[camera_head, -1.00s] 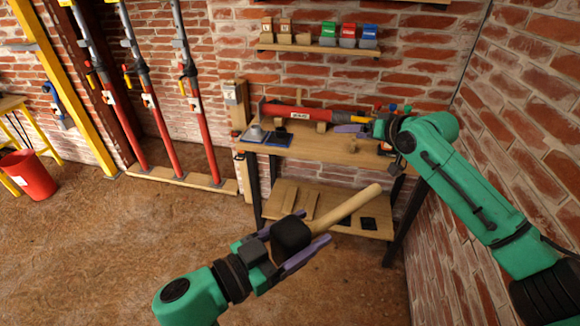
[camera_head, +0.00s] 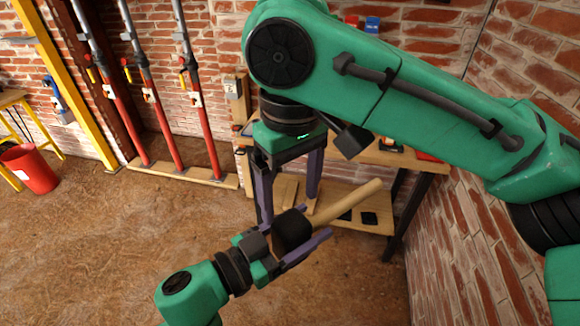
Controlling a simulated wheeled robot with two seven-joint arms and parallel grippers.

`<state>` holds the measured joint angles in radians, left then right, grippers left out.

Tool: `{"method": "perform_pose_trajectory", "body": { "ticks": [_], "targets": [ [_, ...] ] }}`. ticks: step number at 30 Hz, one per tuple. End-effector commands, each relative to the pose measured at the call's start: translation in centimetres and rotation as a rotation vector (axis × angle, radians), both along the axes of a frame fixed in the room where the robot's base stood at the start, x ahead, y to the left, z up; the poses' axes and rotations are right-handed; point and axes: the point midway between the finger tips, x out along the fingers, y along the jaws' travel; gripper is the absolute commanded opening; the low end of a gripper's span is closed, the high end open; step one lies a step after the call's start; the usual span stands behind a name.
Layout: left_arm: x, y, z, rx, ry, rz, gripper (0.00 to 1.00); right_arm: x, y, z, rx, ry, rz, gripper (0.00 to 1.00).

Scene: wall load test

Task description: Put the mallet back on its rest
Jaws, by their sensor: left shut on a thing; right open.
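The mallet has a dark head (camera_head: 291,231) and a pale wooden handle (camera_head: 348,202) that points up and to the right. My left gripper (camera_head: 314,221) is shut on the mallet at its head, above the floor in front of the bench. My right gripper (camera_head: 289,208) is open, its purple fingers pointing down just above and behind the mallet head; whether they touch it I cannot tell. Wooden strips (camera_head: 287,190) lie on the bench's lower shelf, partly hidden by the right fingers; I cannot tell whether they are the rest.
The workbench (camera_head: 408,158) stands against the brick wall, its top mostly hidden by my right arm. Its lower shelf (camera_head: 388,227) also bears dark pads (camera_head: 369,218). Red props (camera_head: 205,140) stand on a floor board at left. A red bucket (camera_head: 30,168) is far left. The floor between is clear.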

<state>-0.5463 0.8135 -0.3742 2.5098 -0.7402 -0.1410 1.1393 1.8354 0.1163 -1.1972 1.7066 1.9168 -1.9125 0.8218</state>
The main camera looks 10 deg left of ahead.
Motion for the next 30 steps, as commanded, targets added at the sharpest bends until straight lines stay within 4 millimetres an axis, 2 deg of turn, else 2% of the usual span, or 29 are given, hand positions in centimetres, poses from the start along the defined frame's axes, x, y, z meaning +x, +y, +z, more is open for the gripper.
{"method": "perform_pose_trajectory", "body": {
  "ticks": [3, 8, 12, 18, 20, 24, 25, 26, 27, 28, 29, 30],
  "targets": [
    [0.0, 0.0, 0.1, -0.001, -0.003, -0.001, 0.0, 0.0, 0.0, -2.9, -0.001, 0.002, 0.0, 0.85],
    [0.0, 0.0, 0.1, -0.001, -0.003, -0.001, 0.0, 0.0, 0.0, -5.6, 0.001, 0.0, -0.001, 0.85],
    [0.0, 0.0, 0.1, -0.001, -0.002, -0.001, 0.0, -0.1, 0.1, -6.4, 0.003, 0.0, 0.0, 0.85],
    [0.0, 0.0, 0.1, -0.001, -0.002, -0.001, 0.0, 0.0, 0.1, -6.4, 0.004, 0.0, 0.0, 0.85],
    [0.0, 0.0, 0.1, -0.001, -0.003, -0.001, 0.0, 0.0, 0.1, -6.4, 0.004, 0.0, 0.0, 0.62],
    [0.0, 0.0, 0.1, -0.001, -0.002, -0.001, 0.0, -0.1, 0.1, -6.3, 0.004, 0.0, 0.0, 0.09],
    [0.0, 0.0, 0.1, -0.001, -0.002, -0.001, 0.0, -0.1, 0.1, -6.3, 0.004, 0.0, 0.0, 0.0],
    [0.0, 0.0, 0.1, -0.001, -0.002, -0.001, 0.0, -0.1, 0.1, -6.3, 0.004, 0.0, 0.0, 0.0],
    [0.0, 0.0, 0.1, -0.001, -0.002, -0.001, 0.81, 0.0, 0.1, -6.3, 0.006, -0.001, 0.0, 0.0],
    [0.0, 0.0, 0.1, -0.001, -0.002, -0.001, 0.93, 0.0, 0.1, -6.3, 0.006, -0.001, 0.0, 0.0],
    [0.0, 0.0, 0.1, -0.001, -0.002, -0.001, 1.0, 0.0, 0.1, -6.3, 0.006, -0.001, 0.0, 0.0],
    [0.0, 0.0, 0.1, -0.001, -0.002, -0.001, 1.0, 0.0, 0.1, -6.3, 0.006, -0.001, 0.0, 0.0]
  ]
}}
